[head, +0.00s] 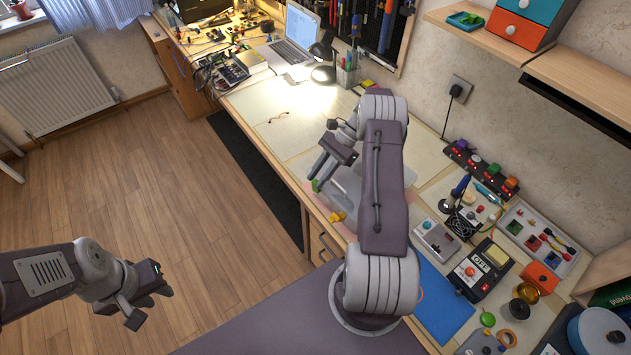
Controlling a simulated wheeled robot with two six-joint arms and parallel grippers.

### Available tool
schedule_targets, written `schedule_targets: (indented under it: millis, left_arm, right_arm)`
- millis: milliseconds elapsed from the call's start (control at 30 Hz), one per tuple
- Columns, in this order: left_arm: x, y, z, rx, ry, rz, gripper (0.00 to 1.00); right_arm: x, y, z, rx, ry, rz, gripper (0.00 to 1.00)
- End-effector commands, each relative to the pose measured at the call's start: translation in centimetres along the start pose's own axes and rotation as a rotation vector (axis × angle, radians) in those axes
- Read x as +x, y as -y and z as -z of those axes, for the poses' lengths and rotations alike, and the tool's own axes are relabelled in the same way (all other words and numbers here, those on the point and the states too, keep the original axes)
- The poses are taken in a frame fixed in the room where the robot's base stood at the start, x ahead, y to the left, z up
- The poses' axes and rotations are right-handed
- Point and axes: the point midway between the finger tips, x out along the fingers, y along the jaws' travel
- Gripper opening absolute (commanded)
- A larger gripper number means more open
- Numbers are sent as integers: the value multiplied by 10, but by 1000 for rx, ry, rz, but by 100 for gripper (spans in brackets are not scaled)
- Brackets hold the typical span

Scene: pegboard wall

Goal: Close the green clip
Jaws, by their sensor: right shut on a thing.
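The green clip (315,185) is a small green piece at the front edge of the workbench. It shows at the tips of my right gripper (318,172), which reaches down and to the left and is shut on it. The fingers hide part of the clip, and it is too small to tell how far its jaws are closed. My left gripper (148,306) hangs over the wooden floor at lower left, away from the bench. Its fingers look apart, with nothing between them.
A yellow piece (337,216) lies at the bench edge below the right gripper. A lamp (323,70), a laptop (288,45) and a pen cup (347,74) stand farther back. A blue mat (440,305) and several devices crowd the right. Bench left of my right arm is mostly clear.

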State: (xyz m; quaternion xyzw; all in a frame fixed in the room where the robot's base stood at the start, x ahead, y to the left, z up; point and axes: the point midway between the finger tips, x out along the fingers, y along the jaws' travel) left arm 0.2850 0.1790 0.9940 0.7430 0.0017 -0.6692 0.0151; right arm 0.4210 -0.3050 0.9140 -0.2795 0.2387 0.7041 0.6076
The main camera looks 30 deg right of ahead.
Motion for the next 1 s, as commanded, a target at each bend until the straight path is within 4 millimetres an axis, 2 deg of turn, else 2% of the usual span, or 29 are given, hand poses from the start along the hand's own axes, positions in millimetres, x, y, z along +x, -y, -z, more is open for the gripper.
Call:
schedule_targets:
  millis: [33,200,700,733,767,1000]
  left_arm:
    - [6,0,-1,0,0,0,30]
    - [11,0,-1,0,0,0,30]
    - [12,0,-1,0,0,0,30]
    - [12,0,-1,0,0,0,30]
    - [12,0,-1,0,0,0,30]
    - [11,0,-1,0,0,0,30]
  right_arm:
    - [3,-1,6,2,14,-2,0]
    - [1,-1,7,3,53,-2,0]
    - [0,-1,6,4,68,-5,0]
    - [0,-1,6,4,68,-5,31]
    - [0,-1,6,4,68,-4,39]
    - [-2,-1,5,3,68,-3,40]
